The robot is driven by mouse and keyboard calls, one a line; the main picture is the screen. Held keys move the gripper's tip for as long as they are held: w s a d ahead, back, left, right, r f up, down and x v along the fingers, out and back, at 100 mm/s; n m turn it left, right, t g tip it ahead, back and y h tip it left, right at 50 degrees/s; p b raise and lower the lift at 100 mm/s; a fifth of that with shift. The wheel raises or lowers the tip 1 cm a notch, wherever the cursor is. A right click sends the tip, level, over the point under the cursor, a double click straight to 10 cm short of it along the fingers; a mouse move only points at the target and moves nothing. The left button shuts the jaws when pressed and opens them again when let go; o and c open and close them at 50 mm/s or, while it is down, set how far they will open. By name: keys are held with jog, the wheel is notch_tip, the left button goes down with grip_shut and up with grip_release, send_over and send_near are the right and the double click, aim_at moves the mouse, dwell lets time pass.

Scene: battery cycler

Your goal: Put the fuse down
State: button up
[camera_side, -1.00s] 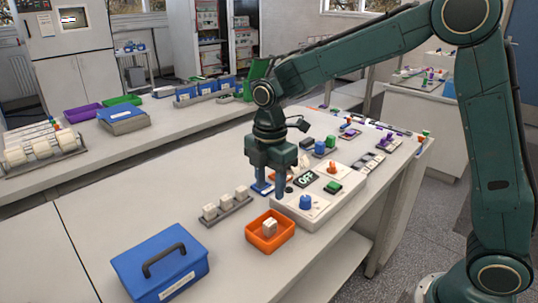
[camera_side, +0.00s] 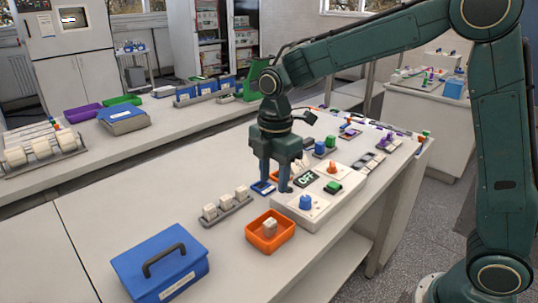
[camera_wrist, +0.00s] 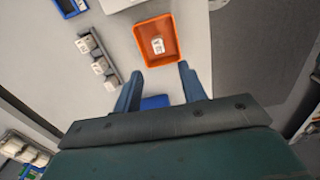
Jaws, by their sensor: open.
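A white fuse (camera_side: 270,227) stands in the orange tray (camera_side: 289,236) near the front of the bench. The fuse (camera_wrist: 158,46) and the orange tray (camera_wrist: 143,53) also show in the wrist view, ahead of my fingertips. My gripper (camera_side: 276,188) is open and empty. In the side view it hangs behind and above the tray, clear of the fuse. Its two blue fingers (camera_wrist: 160,76) are spread apart in the wrist view with nothing between them touching either one.
A grey rack with several white fuses (camera_side: 227,206) lies left of the tray. A blue case with a handle (camera_side: 160,270) stands at the front left.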

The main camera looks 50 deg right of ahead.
jog(key=s+d+r+m+t, duration=0.3)
jog(key=s+d+r+m, duration=0.2)
jog(key=s+r+m, duration=0.55)
jog(key=s+d+f+m+t, duration=0.2)
jog(key=s+m, duration=0.5)
jog(key=s, duration=0.6)
jog(key=shift+f, duration=0.4)
